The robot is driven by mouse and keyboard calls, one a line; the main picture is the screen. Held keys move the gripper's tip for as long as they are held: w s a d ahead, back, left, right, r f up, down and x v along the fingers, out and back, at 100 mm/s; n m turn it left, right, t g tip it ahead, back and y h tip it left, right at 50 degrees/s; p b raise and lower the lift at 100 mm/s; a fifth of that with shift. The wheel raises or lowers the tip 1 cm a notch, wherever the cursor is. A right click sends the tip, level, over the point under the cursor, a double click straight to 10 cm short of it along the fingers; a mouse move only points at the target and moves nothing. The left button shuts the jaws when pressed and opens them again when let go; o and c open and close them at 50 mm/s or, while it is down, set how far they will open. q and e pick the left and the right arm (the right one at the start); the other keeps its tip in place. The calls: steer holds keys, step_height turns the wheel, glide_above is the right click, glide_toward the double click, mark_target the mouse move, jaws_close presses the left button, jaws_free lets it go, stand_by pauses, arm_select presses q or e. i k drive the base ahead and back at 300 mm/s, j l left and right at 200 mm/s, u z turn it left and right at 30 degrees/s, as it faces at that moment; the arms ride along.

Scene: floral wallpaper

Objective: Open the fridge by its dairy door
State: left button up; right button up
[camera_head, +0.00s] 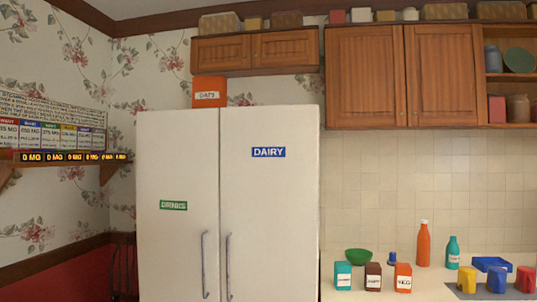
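A white two-door fridge stands in the middle-left of the head view. Its right door, the dairy door (268,215), carries a blue label (268,152) reading DAIRY. Its left door (177,170) carries a green label (173,205) reading DRINKS. Both doors look shut. The dairy door's vertical handle (229,266) is at that door's left edge, beside the drinks door's handle (205,265). The lower part of the fridge is cut off by the frame. Neither of my grippers shows in this view.
An orange box (209,92) stands on top of the fridge. Wooden cupboards hang above and to the right. The counter (420,291) right of the fridge holds a green bowl (358,255), small boxes, bottles and cups. A wall shelf is at left. No obstacle shows before the doors.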

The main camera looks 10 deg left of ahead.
mark_target(270, 154)
steer(key=i+l, duration=0.95)
steer(key=l, duration=0.2)
